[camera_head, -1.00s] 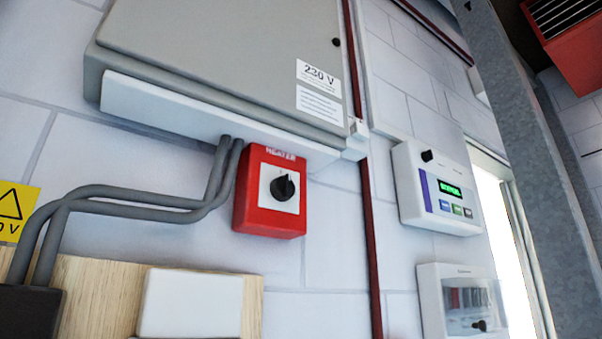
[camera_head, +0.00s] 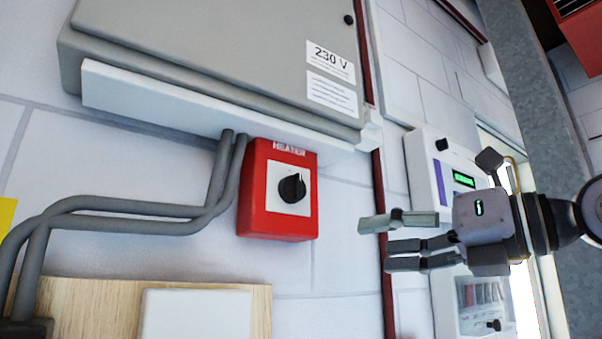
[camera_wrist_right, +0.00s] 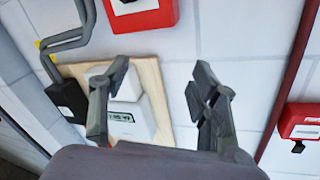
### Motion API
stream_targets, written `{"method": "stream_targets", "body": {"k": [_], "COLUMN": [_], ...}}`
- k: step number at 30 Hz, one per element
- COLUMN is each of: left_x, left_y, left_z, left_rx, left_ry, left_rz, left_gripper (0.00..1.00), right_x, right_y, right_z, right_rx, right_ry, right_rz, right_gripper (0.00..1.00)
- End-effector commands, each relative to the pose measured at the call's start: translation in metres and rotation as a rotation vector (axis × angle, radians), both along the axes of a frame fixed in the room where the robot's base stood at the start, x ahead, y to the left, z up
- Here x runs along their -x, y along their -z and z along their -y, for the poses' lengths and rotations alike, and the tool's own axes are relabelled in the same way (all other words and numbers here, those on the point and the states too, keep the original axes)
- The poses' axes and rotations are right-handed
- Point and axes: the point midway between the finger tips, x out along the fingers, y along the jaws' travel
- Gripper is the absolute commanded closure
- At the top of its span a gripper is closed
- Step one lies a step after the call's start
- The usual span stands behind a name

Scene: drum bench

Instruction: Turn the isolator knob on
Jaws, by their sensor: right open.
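The isolator is a red box labelled HEATER (camera_head: 278,222) on the wall, with a black knob (camera_head: 292,188) on a white square plate. The knob's pointer looks turned up and to the right. My right gripper (camera_head: 388,243) is in the head view to the right of the box, fingers pointing left, open and empty, apart from the knob. In the right wrist view the open fingers (camera_wrist_right: 158,92) frame the wall, and part of a red box (camera_wrist_right: 145,14) shows at the top. My left gripper is in neither view.
A grey 230 V cabinet (camera_head: 200,55) hangs above the box. Grey conduits (camera_head: 130,205) run on its left. A wooden board (camera_head: 100,298) with a white unit (camera_head: 195,315) is below. A white panel with green display (camera_head: 424,165) is behind my right gripper.

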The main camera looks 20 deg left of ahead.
Motion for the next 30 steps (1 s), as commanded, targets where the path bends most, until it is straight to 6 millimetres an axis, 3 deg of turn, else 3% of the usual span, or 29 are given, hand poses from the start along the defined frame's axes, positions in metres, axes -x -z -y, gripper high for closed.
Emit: {"method": "stream_targets", "body": {"k": [1,4,7,11,17,30], "left_x": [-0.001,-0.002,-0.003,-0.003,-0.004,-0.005], "left_y": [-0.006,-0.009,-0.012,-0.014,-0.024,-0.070], "left_z": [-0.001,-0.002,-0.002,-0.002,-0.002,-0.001], "left_rx": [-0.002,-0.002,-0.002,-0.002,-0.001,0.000], "left_ry": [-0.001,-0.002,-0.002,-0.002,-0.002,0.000], "left_rz": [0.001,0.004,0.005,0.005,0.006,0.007], "left_gripper": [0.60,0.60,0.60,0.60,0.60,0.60], "right_x": [0.025,0.059,0.082,0.096,0.086,0.028], "right_y": [-0.026,-0.055,-0.074,-0.085,-0.089,-0.091], "right_z": [0.001,0.005,0.010,0.014,-0.002,-0.077], "right_rx": [0.056,0.139,0.185,0.210,0.216,0.213], "right_ry": [0.047,0.140,0.213,0.265,0.273,0.269], "right_rz": [0.090,0.216,0.300,0.354,0.360,0.358], "right_gripper": [0.44,0.44,0.44,0.44,0.44,0.44]}}
